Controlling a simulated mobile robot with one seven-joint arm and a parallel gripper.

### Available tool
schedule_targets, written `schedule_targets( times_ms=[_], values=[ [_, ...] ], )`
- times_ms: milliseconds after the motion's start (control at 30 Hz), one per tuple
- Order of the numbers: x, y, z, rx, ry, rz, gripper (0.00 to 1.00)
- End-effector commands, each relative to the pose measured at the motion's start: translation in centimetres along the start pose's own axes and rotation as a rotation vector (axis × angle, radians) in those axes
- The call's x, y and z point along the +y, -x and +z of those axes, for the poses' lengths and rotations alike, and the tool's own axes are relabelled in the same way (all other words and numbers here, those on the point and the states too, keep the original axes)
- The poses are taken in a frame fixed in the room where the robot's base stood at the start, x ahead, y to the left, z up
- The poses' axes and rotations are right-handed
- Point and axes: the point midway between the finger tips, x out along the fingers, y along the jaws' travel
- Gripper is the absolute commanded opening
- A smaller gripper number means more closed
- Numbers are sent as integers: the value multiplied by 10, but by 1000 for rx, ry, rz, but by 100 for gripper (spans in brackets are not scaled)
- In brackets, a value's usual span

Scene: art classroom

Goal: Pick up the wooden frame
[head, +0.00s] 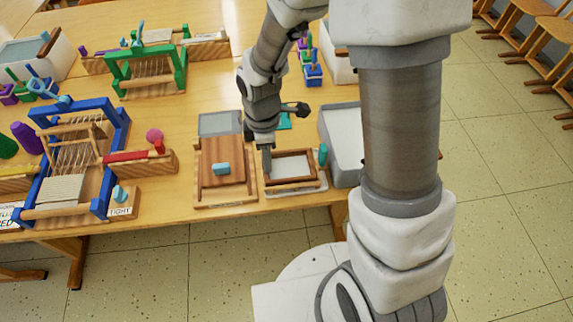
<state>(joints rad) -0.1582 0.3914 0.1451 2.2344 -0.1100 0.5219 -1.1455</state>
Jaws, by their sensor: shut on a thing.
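The wooden frame (294,182) is a small brown rectangle with a pale screen inside. It lies on or just above a light base (315,190) near the table's front edge. My gripper (267,165) points down at the frame's left side and is shut on it. The fingertips are small in the head view, and the contact is partly hidden. I cannot tell whether the frame is lifted clear of the base.
A grey-white tub (341,140) stands right, beside a teal object (323,154). A blue loom (100,206) and green loom (178,75) stand further left. The front table edge is close.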

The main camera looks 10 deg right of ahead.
Motion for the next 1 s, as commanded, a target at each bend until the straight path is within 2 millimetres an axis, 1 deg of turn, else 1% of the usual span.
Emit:
schedule_targets(
  times_ms=[333,433,567,700,800,900,1000],
  values=[
    [0,0,0,0,0,0,0],
    [1,6,0,1,0,2,0],
    [1,28,0,1,-1,5,0],
    [1,58,0,1,-1,5,0],
    [1,77,0,1,-1,4,0],
    [1,90,0,0,0,2,0],
    [0,98,0,0,0,1,0]
  ],
)
